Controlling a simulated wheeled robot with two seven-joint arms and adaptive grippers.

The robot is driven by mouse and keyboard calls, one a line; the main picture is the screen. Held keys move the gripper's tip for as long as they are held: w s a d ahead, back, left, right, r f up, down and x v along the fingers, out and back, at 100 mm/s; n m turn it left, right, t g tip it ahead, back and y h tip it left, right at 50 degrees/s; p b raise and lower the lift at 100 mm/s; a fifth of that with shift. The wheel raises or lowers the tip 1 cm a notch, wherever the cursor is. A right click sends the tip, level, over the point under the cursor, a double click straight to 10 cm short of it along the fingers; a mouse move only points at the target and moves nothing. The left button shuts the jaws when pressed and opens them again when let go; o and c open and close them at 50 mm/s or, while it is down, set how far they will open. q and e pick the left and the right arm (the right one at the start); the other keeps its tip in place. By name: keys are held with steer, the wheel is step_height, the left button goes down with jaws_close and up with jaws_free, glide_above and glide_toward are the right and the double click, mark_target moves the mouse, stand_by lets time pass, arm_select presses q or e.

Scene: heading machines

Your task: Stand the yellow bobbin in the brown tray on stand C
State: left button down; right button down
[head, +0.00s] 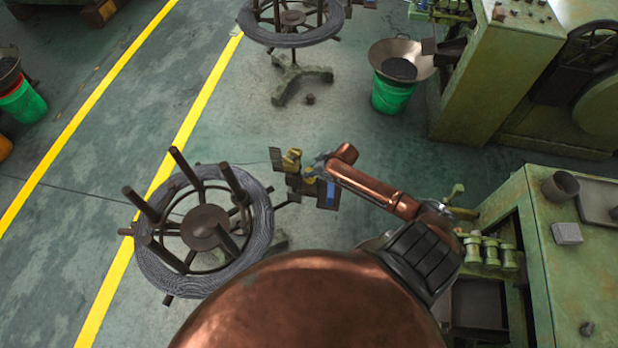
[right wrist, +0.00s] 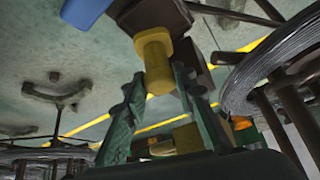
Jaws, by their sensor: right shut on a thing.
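The yellow bobbin (right wrist: 157,62) is between the fingertips of my right gripper (right wrist: 158,82), which is shut on it. In the head view the right gripper (head: 316,169) reaches in from the right, with the small bobbin (head: 310,173) at its tips. A brown tray (right wrist: 150,13) lies just beyond the bobbin's far end in the wrist view. I cannot tell whether they touch. In the head view brown surfaces (head: 300,186) show below the gripper; the stand's letter is not readable. My left gripper is not in view.
A blue block (head: 332,191) is beside the brown surfaces. Another yellow piece (head: 291,160) is just left of the gripper. A wire reel with upright posts (head: 262,230) stands close by on the left. Green machines (head: 540,230) stand right.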

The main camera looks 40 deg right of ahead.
mark_target(309, 179)
steer(key=shift+a+f, duration=0.15)
steer(key=shift+f, duration=0.05)
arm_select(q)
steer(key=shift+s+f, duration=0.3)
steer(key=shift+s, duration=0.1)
arm_select(e)
steer(key=shift+a+f, duration=0.15)
steer(key=shift+f, duration=0.75)
steer(key=shift+a+f, duration=0.1)
steer(key=shift+f, duration=0.8)
steer(key=shift+s, duration=0.1)
steer(key=shift+f+b, duration=0.2)
steer(key=shift+b, duration=0.1)
steer(key=c, duration=1.9)
jaws_free()
